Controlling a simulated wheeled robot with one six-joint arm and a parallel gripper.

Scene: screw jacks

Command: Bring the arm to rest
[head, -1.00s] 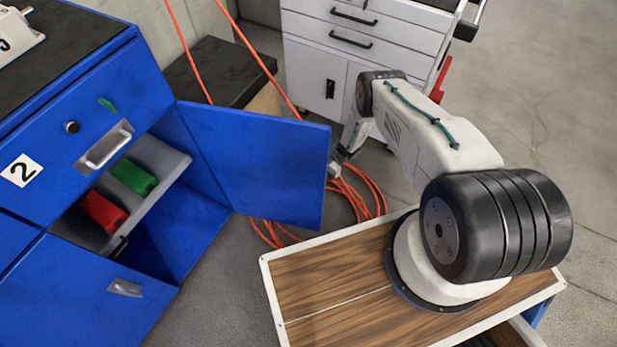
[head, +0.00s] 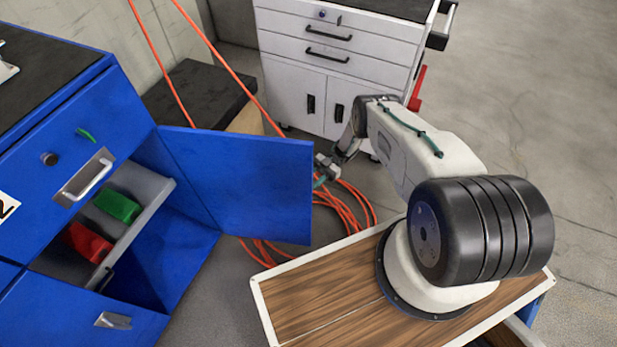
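My arm (head: 428,150) stands on the wood-topped base and reaches away toward the back. Its forearm bends down at the far end. My gripper (head: 321,178) is small in view, just right of the free edge of the open blue cabinet door (head: 240,185). The door partly overlaps the gripper's surroundings, and I cannot make out whether its fingers are apart. I see no object clearly held in it.
Orange cable (head: 350,208) lies coiled on the floor behind the door. A white drawer cabinet (head: 335,60) stands at the back.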

